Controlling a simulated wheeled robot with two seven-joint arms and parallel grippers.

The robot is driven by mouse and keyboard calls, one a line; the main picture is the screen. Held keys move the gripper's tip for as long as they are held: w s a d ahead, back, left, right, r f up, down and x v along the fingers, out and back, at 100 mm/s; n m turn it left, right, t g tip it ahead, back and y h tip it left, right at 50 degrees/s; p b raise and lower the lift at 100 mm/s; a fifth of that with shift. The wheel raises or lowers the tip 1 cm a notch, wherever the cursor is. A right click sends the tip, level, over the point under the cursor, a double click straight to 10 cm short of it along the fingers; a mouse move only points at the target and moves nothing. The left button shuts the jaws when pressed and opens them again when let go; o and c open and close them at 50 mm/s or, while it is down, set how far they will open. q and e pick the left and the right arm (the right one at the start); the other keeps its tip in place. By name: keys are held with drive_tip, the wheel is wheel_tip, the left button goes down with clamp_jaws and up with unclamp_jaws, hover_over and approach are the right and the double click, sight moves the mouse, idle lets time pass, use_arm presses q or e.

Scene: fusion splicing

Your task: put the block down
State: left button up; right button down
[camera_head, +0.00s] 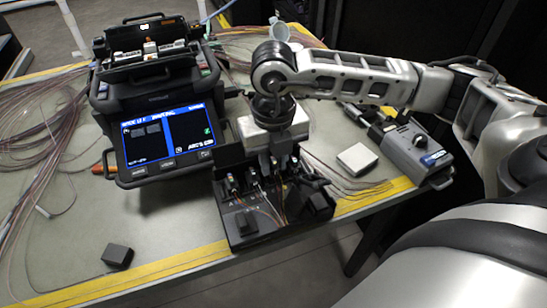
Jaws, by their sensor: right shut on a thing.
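My right gripper (283,188) reaches down from the arm on the right, over the black holder (245,222) at the table's front edge. It is shut on a small dark thing, likely the block, which is hard to make out against the dark holder. I cannot tell whether the held thing touches the holder. A separate small black block (117,256) lies on the table at the front left, apart from the gripper. My left gripper is not in view.
The fusion splicer (155,100) with its lit screen stands left of my right gripper. A white box (357,158) and a grey device (412,150) lie to the right. Loose fibres (40,140) cover the left side. The table's front left is mostly clear.

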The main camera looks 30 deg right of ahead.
sight(273, 160)
drive_tip(key=shift+f+b, duration=0.65)
drive_tip(key=shift+b, duration=0.05)
drive_tip(key=c, duration=1.5)
unclamp_jaws()
drive_tip(key=shift+c, duration=0.2)
wheel_tip(273, 160, up, 13)
drive_tip(key=p, duration=0.1)
drive_tip(key=shift+r+p, duration=0.2)
drive_tip(key=shift+p, duration=0.15)
